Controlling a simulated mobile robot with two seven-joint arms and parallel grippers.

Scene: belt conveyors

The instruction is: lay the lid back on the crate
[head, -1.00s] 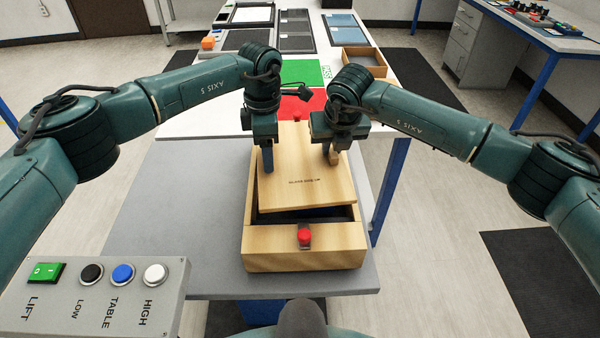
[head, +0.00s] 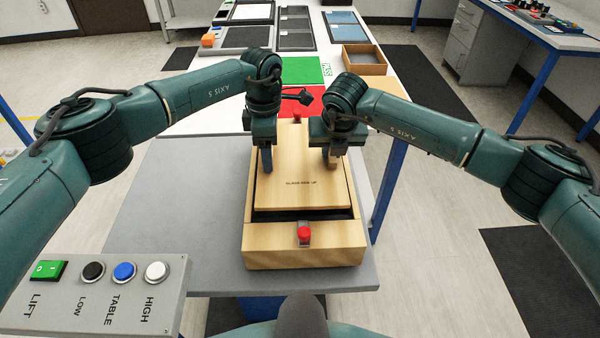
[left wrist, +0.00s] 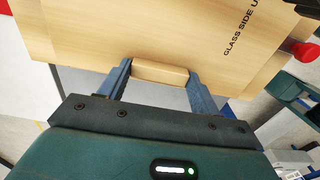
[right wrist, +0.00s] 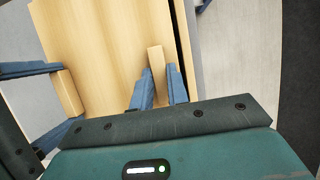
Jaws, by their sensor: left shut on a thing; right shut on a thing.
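The lid (head: 302,194) is a pale wooden board printed with "GLASS SIDE UP". It lies over the open wooden crate (head: 275,252), nearly square with it, with a dark gap along the crate's front. I cannot tell whether it rests on the crate or hangs just above. My left gripper (head: 266,160) is shut on a wooden grip block at the lid's left side; the block shows in the left wrist view (left wrist: 160,72). My right gripper (head: 333,158) is shut on the block at the right side, seen in the right wrist view (right wrist: 157,75).
Red-topped latches sit at the crate's front (head: 304,235) and back (head: 297,118). The crate stands on a grey table (head: 190,220), clear to its left. A button panel (head: 100,290) is at the near left. Behind are red and green mats (head: 300,70) and a wooden tray (head: 364,60).

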